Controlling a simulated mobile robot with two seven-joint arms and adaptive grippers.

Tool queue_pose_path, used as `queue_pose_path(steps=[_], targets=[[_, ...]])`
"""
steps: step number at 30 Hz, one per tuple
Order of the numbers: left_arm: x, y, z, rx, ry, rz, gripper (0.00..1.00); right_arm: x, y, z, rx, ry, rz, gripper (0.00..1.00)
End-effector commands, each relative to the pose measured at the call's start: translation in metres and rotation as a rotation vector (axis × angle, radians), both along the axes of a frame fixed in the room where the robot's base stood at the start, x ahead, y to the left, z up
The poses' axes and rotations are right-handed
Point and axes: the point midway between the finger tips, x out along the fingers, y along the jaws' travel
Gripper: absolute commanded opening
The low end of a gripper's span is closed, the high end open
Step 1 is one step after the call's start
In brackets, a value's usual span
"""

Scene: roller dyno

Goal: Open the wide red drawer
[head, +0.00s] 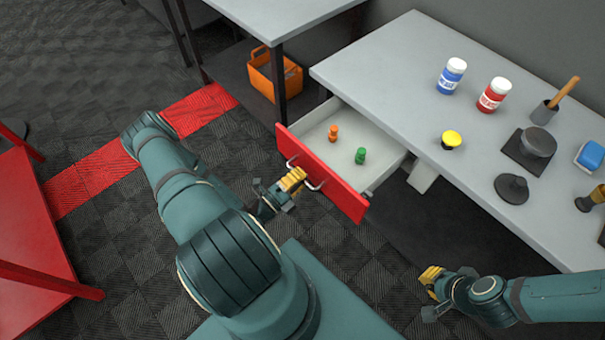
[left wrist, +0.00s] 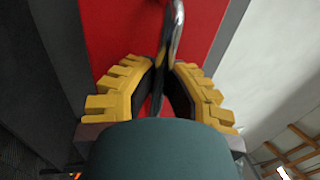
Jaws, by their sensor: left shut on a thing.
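The wide red drawer (head: 319,172) stands pulled out from under the grey table in the head view. Its pale inside shows an orange piece (head: 333,133) and a green piece (head: 361,156). My left gripper (head: 292,180) is at the metal handle (head: 315,184) on the red front. In the left wrist view its yellow fingers (left wrist: 162,85) are closed around the handle bar (left wrist: 175,30), with the red front behind. My right gripper (head: 432,283) is in front of the table, apart from the drawer; its finger opening is too small to judge.
The grey tabletop (head: 400,75) holds a blue-labelled bottle (head: 452,76), a red-labelled bottle (head: 494,94), a yellow-topped item (head: 452,139) and dark tools. An orange bin (head: 272,72) sits on a low shelf behind. A red table (head: 30,240) stands at left. Floor between is clear.

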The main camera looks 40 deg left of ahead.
Motion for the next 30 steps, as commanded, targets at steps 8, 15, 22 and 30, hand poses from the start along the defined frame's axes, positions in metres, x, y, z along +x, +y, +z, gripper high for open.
queue_pose_path(steps=[8,15,22,30], targets=[[0.0,0.0,0.0,0.001,0.0,0.0,0.43,0.0,0.0,0.0,0.0,0.0,0.0,0.0],[0.0,0.0,0.0,0.001,0.0,0.0,0.43,0.0,0.0,0.0,0.0,0.0,0.0,0.0],[-0.021,0.002,-0.005,0.001,0.003,0.003,0.43,0.0,0.0,0.0,0.0,0.0,0.0,0.0],[-0.075,0.006,-0.015,0.001,0.003,0.003,0.43,0.0,0.0,0.0,0.0,0.0,0.0,0.0]])
